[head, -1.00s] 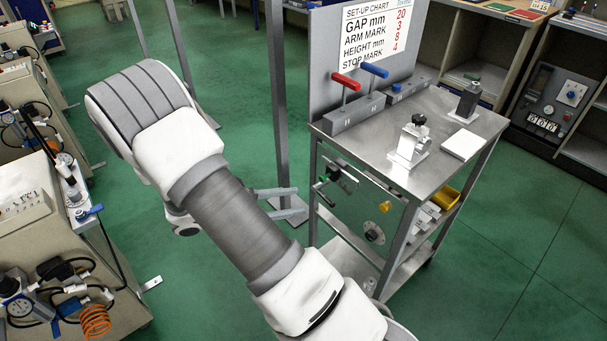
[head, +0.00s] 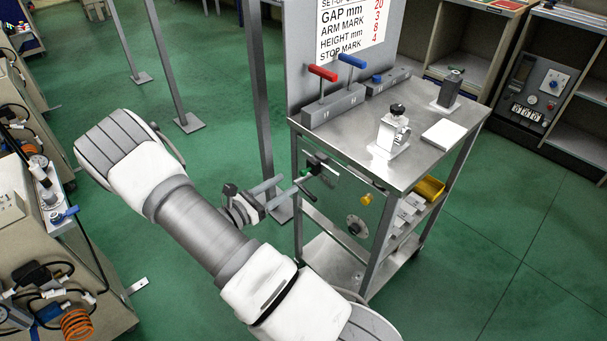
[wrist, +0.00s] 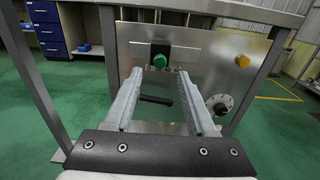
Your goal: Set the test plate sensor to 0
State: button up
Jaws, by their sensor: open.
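A metal plate (head: 338,205) is fixed on the side of the steel cart; it also fills the middle of the wrist view (wrist: 208,62). It carries a green knob (wrist: 160,61) at the upper left, a yellow knob (wrist: 243,61) at the upper right and a round dial (wrist: 219,103) below the yellow one. A black bar (wrist: 155,100) shows between my fingers. I cannot tell which part is the sensor or read its setting. My gripper (wrist: 158,78) is open and empty, pointed at the plate, with the green knob beyond the fingertips; in the head view the gripper (head: 284,188) is left of the plate.
The cart top (head: 360,115) holds a red-and-blue-handled block (head: 333,103), a clamp (head: 391,130), a white pad (head: 443,134) and a dark post (head: 449,88). A set-up chart (head: 350,28) stands behind. A yellow bin (head: 430,188) sits on a lower shelf. Grey posts stand left of the cart.

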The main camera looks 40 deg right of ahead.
aim_at(301, 174)
jog(key=d, duration=0.5)
jog(key=d+b, duration=0.1)
jog(key=d, duration=0.2)
jog(key=shift+w, duration=0.3)
jog(key=shift+c, duration=0.3)
grip_shut()
jog(key=shift+w+a, duration=0.1)
dwell(0.6)
